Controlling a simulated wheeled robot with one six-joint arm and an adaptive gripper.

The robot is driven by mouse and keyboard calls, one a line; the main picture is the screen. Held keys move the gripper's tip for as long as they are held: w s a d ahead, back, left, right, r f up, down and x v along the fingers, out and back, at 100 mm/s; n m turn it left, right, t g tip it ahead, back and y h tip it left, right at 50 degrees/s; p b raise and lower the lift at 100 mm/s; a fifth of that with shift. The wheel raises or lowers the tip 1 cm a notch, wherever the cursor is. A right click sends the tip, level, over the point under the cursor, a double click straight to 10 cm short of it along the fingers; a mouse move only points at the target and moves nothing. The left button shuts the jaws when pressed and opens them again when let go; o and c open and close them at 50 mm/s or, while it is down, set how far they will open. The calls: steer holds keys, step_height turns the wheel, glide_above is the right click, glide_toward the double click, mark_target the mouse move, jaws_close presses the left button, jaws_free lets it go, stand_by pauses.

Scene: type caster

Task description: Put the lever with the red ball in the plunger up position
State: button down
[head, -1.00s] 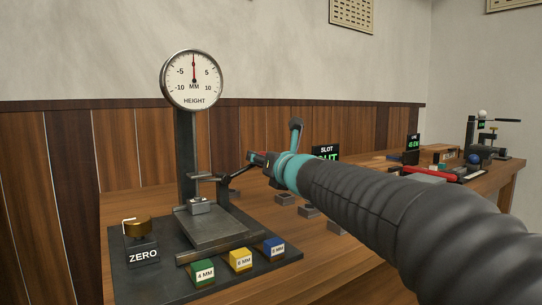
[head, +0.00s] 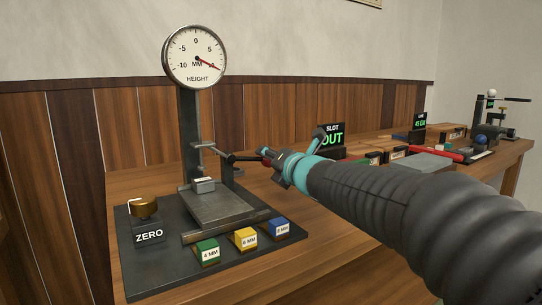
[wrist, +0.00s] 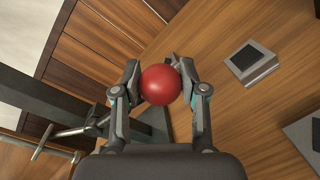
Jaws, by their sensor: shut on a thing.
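The red ball (wrist: 161,84) sits between the two fingers of my gripper (wrist: 160,90) in the wrist view, with a finger against each side. In the head view my gripper (head: 276,161) is beside the height gauge, shut on the ball, which is mostly hidden there. The dark lever (head: 236,158) runs from the gauge post to my gripper, close to level. The dial (head: 195,58) needle points right, near 10.
A SLOT OUT display (head: 331,140) and other stations stand to the right. My arm covers much of the table's right side.

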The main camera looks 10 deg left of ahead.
steer(key=shift+a+f, duration=0.2)
steer(key=shift+f, duration=0.4)
steer(key=c, duration=0.9)
jaws_free()
steer(key=shift+s, duration=0.1)
steer(key=shift+o, duration=1.4)
steer(key=shift+a, duration=0.15)
steer(key=shift+r, duration=0.1)
steer(key=shift+s+d, duration=0.35)
steer(key=shift+d, duration=0.05)
steer(key=v, duration=1.1)
steer(key=shift+r, duration=0.25)
steer(key=shift+s, duration=0.1)
